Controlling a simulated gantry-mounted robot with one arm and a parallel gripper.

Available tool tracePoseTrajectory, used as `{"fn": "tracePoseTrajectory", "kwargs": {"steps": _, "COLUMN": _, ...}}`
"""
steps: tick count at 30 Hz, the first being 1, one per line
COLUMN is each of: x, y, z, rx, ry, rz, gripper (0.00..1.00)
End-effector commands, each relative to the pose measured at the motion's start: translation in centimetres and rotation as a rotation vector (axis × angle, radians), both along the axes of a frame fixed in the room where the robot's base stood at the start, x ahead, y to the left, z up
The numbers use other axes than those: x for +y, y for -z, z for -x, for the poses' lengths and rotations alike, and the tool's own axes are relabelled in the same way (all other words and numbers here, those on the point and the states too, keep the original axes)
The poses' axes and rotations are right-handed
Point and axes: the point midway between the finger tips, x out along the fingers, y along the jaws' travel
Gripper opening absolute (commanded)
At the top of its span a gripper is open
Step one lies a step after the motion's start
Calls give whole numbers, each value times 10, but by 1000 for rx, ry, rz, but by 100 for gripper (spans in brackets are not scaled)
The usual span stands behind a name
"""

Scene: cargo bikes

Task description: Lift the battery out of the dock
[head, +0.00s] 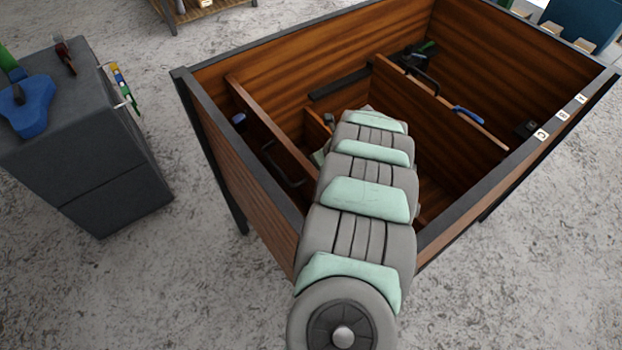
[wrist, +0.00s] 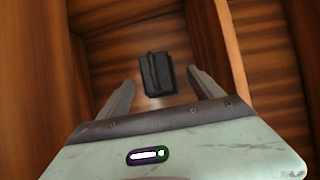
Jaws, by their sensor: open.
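In the wrist view a small black block with a raised bar along its top (wrist: 157,74), which looks like the battery, sits at the bottom of a wooden compartment. A pale grey patch shows at its near edge; I cannot tell whether this is the dock. My gripper (wrist: 158,88) is open, with one finger on each side of the block in the picture and apart from it. Nothing is between the fingers' pads that I can see held. In the head view my arm reaches down into the wooden box and hides the gripper and the block.
The wooden box (head: 245,190) has dark metal edges and inner dividers (head: 440,100). Its walls rise close around my gripper. Black handles and a blue-handled item (head: 467,114) lie in other compartments. A dark grey cabinet (head: 90,150) stands to the left, with open floor between.

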Motion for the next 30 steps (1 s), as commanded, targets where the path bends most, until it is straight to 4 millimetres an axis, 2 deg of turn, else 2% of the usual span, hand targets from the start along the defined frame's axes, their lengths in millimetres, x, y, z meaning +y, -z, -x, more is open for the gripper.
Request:
{"fn": "tracePoseTrajectory", "kwargs": {"steps": 5, "x": 4, "y": 10, "z": -3, "rx": 0, "ry": 0, "rz": 0, "gripper": 75}}
{"fn": "tracePoseTrajectory", "kwargs": {"steps": 12, "x": 18, "y": 43, "z": -11, "rx": 0, "ry": -1, "rz": 0, "gripper": 75}}
{"fn": "tracePoseTrajectory", "kwargs": {"steps": 15, "x": 20, "y": 50, "z": -15, "rx": -2, "ry": 1, "rz": 1, "gripper": 75}}
{"fn": "tracePoseTrajectory", "kwargs": {"steps": 26, "x": 22, "y": 52, "z": -18, "rx": -1, "ry": 1, "rz": 0, "gripper": 75}}
{"fn": "tracePoseTrajectory", "kwargs": {"steps": 30, "x": 23, "y": 53, "z": -18, "rx": 0, "ry": 1, "rz": 0, "gripper": 65}}
